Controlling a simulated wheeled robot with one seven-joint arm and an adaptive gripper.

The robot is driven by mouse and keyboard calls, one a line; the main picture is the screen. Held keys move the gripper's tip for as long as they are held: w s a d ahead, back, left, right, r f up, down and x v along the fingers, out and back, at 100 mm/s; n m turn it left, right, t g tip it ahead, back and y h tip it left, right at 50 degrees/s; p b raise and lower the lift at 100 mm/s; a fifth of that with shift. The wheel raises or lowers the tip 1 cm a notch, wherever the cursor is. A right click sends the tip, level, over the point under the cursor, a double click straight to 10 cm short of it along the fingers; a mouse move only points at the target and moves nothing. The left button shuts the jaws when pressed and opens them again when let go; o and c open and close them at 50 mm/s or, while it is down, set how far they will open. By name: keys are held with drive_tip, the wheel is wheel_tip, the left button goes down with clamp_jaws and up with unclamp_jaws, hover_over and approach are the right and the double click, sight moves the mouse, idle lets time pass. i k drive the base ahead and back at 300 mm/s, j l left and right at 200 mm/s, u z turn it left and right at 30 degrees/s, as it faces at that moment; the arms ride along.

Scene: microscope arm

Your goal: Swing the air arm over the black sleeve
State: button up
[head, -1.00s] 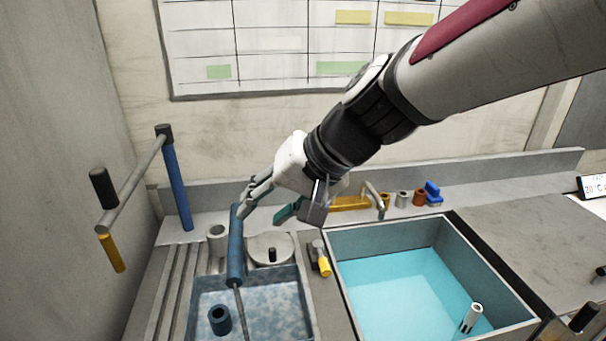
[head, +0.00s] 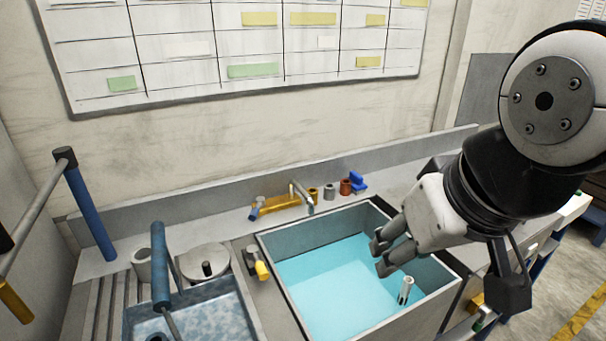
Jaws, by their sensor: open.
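A grey swing arm (head: 36,202) on a blue post (head: 90,213) stands at the far left, with a yellow nozzle (head: 14,302) hanging from it; its outer end is partly cut off. It looks like the air arm. A dark sleeve (head: 157,337) in the speckled blue tray (head: 236,303) barely shows at the bottom edge; it may be the black sleeve. A blue cylinder (head: 160,265) with a thin grey rod stands above the tray. My gripper (head: 381,255) is open and empty above the right part of the teal basin, far right of these things.
The water-filled basin (head: 335,275) holds a white tube (head: 405,290). A yellow-tipped tool (head: 259,264), a round lid (head: 205,259) and a grey cup (head: 142,264) stand near the tray. A tap (head: 300,194) and small coloured parts (head: 346,187) line the back ledge.

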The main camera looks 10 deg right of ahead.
sight(64, 157)
drive_tip(key=u, duration=1.55)
